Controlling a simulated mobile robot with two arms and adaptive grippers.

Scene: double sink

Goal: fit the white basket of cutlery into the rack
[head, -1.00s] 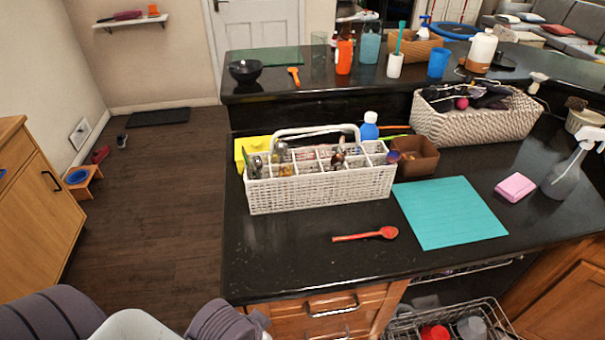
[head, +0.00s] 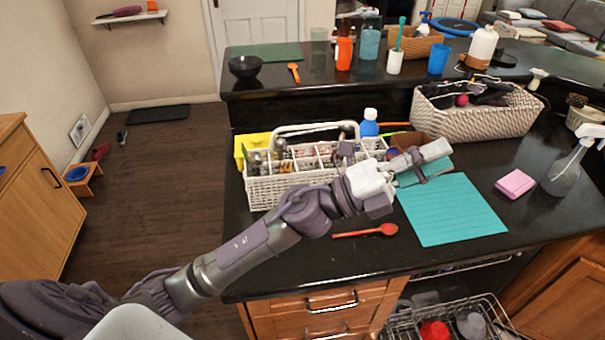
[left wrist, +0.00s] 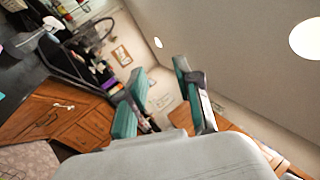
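The white basket (head: 264,192) of cutlery stands upright on the black counter, its looped handle upward and cutlery in its compartments. The wire rack (head: 383,325) is at the lower right, below the counter edge, only partly in view. My left gripper (head: 432,166) is over the counter at the basket's right end, pointing right, and hides part of the basket's front. In the left wrist view its two teal-padded fingers (left wrist: 160,100) stand apart with nothing between them. My right gripper is not in view.
A red spoon (head: 365,231) and teal mat (head: 455,222) lie in front. A brown box (head: 408,143) is partly hidden behind my gripper. A blue bottle (head: 369,124) stands behind the basket; a pink sponge (head: 515,184) and spray bottle (head: 565,175) are to the right.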

